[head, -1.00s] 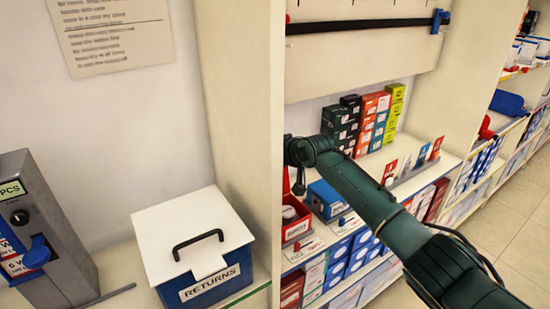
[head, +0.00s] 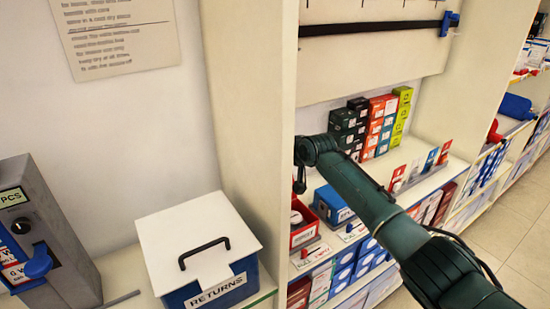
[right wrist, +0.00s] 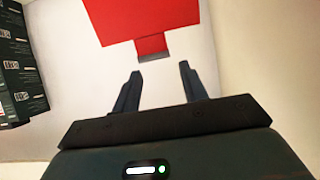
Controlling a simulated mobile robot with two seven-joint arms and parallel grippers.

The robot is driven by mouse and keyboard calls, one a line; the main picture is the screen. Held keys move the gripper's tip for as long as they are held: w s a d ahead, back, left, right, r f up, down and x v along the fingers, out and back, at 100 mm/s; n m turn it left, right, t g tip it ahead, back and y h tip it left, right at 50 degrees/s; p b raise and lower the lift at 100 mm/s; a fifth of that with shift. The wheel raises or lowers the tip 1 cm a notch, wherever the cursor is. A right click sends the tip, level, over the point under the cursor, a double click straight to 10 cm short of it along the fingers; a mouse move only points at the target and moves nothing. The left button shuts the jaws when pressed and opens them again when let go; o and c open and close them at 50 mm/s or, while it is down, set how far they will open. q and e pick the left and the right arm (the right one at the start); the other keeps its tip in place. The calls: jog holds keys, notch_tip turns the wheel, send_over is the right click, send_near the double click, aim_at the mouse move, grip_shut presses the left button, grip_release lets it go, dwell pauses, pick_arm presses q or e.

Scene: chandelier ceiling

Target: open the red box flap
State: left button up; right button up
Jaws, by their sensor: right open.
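In the right wrist view a flat red panel (right wrist: 150,18) lies at the top, with a short red tab (right wrist: 153,46) that has a grey end strip. It seems to be the red box's flap, but only part of it shows. My right gripper (right wrist: 157,72) is open and empty. Its two fingertips point at the tab, just short of it in the picture, one to each side; I see no contact. In the head view my right gripper (head: 300,181) is a small dark shape, partly hidden by the cream upright panel. My left gripper is not in view.
A blue RETURNS box (head: 222,287) with a white handled lid stands left of the upright panel (head: 262,110). A grey dispenser (head: 50,235) is farther left. Right of the panel, a red open bin (head: 304,232), a blue box (head: 332,204) and stacked cartons (head: 378,125) fill the shelf.

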jog(key=o, duration=0.3)
jog(key=shift+f, duration=0.4)
jog(key=shift+o, duration=0.2)
jog(key=shift+d, duration=0.1)
jog(key=shift+s, duration=0.15)
jog(key=v, duration=1.3)
jog(key=shift+r, duration=0.1)
jog(key=s+d+f+m, duration=0.1)
jog(key=s+d+f, duration=0.1)
jog(key=s+f, duration=0.65)
jog(key=s+d+f+m, duration=0.2)
jog(key=s+f, duration=0.3)
jog(key=f, duration=0.7)
jog(key=s+d+f+h, duration=0.1)
jog(key=s+d+f, duration=0.3)
jog(key=s, duration=0.5)
jog(key=s+d+f+m+h, duration=0.1)
jog(key=s+d+f, duration=0.3)
jog(key=s, duration=0.5)
jog(key=shift+s+d+t+h+p, duration=0.25)
jog(key=shift+t+h+p, duration=0.2)
jog(key=shift+h, duration=0.35)
